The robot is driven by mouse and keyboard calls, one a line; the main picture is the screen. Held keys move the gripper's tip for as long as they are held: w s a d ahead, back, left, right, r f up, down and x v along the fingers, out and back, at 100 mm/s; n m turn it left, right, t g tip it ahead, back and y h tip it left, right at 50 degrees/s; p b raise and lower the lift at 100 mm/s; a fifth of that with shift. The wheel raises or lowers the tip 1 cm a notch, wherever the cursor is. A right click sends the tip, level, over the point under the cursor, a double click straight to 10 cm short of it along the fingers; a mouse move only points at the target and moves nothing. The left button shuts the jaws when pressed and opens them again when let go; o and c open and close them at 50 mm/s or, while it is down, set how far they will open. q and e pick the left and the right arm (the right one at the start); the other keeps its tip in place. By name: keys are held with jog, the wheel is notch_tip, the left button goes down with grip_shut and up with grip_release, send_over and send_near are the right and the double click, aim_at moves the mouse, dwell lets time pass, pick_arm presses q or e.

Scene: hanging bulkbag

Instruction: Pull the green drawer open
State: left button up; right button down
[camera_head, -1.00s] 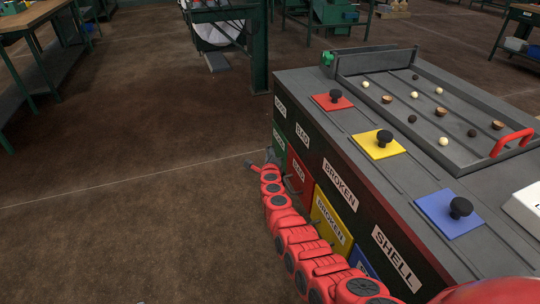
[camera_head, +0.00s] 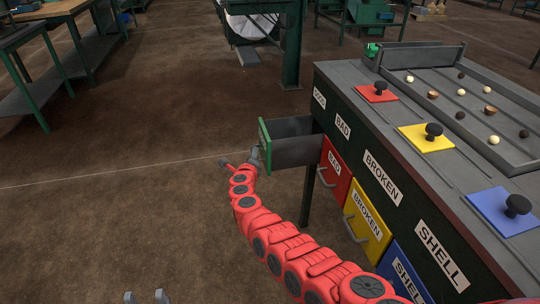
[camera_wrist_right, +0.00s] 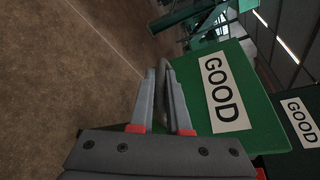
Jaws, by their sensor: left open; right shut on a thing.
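The green drawer (camera_head: 290,148) stands well out of the cabinet at its far end, and its grey inside shows. Its green front also shows in the right wrist view (camera_wrist_right: 255,110) with a white GOOD label. My right gripper (camera_head: 254,158) is at the drawer's front, shut on the handle. In the right wrist view its fingers (camera_wrist_right: 165,100) are on either side of the grey handle (camera_wrist_right: 163,75), which they partly hide. My left gripper (camera_head: 146,297) shows only its two fingertips at the bottom edge, apart and empty, over the floor.
The red drawer (camera_head: 335,172), yellow drawer (camera_head: 367,222) and blue drawer (camera_head: 402,272) are shut beside it. Coloured lids with black knobs and a sorting tray (camera_head: 440,85) are on the cabinet top. The floor (camera_head: 120,200) left of the drawer is clear.

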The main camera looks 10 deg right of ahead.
jog(key=a+b, duration=0.2)
jog(key=a, duration=0.5)
jog(key=shift+s+a+b, duration=0.15)
jog(key=shift+a+b, duration=0.1)
jog(key=shift+b, duration=0.1)
jog(key=c, duration=0.9)
grip_release()
jog(key=p+v, duration=0.7)
jog(key=v, duration=1)
jog(key=shift+s+r, duration=0.1)
jog(key=shift+s, duration=0.1)
